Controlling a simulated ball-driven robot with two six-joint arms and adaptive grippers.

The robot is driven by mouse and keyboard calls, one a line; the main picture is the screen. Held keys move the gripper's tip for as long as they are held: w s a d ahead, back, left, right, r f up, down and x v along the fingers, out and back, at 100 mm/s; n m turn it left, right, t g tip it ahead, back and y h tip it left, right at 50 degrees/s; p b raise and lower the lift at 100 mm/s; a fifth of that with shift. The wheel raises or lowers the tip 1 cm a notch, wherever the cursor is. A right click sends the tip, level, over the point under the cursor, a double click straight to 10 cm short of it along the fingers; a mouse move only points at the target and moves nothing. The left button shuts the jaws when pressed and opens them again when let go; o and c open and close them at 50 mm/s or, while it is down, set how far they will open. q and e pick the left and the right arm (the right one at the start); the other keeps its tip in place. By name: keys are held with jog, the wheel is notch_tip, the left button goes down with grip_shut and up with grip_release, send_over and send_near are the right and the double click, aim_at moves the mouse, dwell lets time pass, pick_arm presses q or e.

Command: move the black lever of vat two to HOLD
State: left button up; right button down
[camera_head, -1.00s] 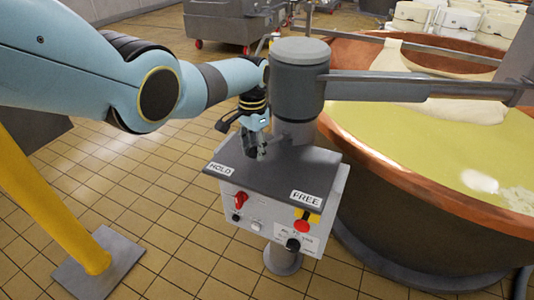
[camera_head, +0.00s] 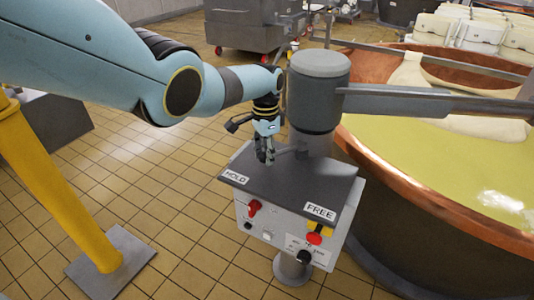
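The grey control box of vat two (camera_head: 262,222) stands on a post. Its dark top plate (camera_head: 300,180) has a HOLD label (camera_head: 235,177) at the left and a FREE label (camera_head: 320,212) at the right. A dark bar that looks like the black lever (camera_head: 286,150) runs from the column's foot towards my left gripper; its outer end is hidden there. My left gripper (camera_head: 265,158) points down over the back left of the plate, close behind the HOLD label. I cannot tell whether its fingers are around the lever or only beside it. My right gripper is not in view.
A thick grey column (camera_head: 317,95) with a long arm (camera_head: 430,103) rises behind the box. The copper vat (camera_head: 395,195) with yellow liquid fills the right. A yellow post (camera_head: 45,180) stands at the left. Grey carts (camera_head: 245,25) stand behind on the tiled floor.

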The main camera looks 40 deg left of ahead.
pick_arm(q)
jog(key=o, duration=0.5)
jog(key=shift+a, duration=0.15)
jog(key=shift+c, duration=0.2)
jog(key=shift+r, duration=0.1)
notch_tip(320, 180, up, 12)
jog(key=shift+w+a, duration=0.1)
